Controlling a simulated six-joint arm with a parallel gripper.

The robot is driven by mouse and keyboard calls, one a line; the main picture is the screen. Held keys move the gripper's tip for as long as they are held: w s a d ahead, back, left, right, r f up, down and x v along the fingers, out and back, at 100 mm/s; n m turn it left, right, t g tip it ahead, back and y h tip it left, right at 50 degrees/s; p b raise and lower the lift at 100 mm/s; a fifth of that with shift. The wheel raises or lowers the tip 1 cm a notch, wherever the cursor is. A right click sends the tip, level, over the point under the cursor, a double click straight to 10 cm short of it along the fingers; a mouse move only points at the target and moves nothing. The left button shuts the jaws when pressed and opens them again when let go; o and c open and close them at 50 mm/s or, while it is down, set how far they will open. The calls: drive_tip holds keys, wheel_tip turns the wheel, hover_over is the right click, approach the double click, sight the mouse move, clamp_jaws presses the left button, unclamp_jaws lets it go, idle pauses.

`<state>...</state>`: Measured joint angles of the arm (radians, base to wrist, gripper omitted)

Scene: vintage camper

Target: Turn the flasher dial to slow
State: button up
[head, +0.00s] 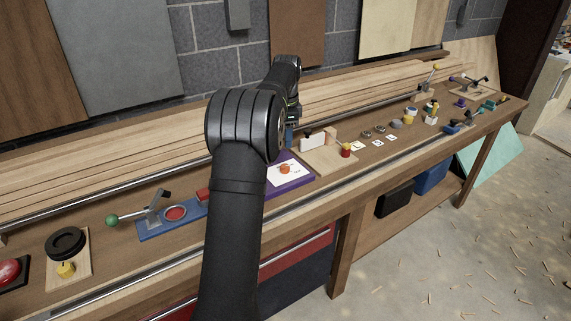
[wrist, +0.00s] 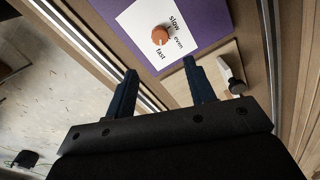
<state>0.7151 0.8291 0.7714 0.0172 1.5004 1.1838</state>
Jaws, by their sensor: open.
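The flasher dial is an orange round knob (head: 312,169) on a white card (head: 284,179) fixed to a purple board (head: 301,184). In the wrist view the knob (wrist: 159,35) sits on the card (wrist: 135,20), which is printed slow, even and fast. Slow is at the upper right of the knob, even at its right, fast below it. I cannot tell which word the knob points at. My gripper (wrist: 160,68) is open and empty, with the knob beyond its two dark fingertips and not between them. My arm mostly hides the gripper in the head view.
A blue base with a green-knobbed lever (head: 112,220) stands to the left. Several other fixtures line the bench further right. A metal rail runs along the front edge.

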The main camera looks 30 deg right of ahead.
sight(286, 166)
drive_tip(key=f, duration=1.1)
drive_tip(key=shift+w+f, duration=0.25)
drive_tip(key=shift+f, duration=0.1)
drive_tip(key=shift+c, duration=0.4)
drive_tip(key=shift+d, duration=0.1)
drive_tip(key=c, duration=0.9)
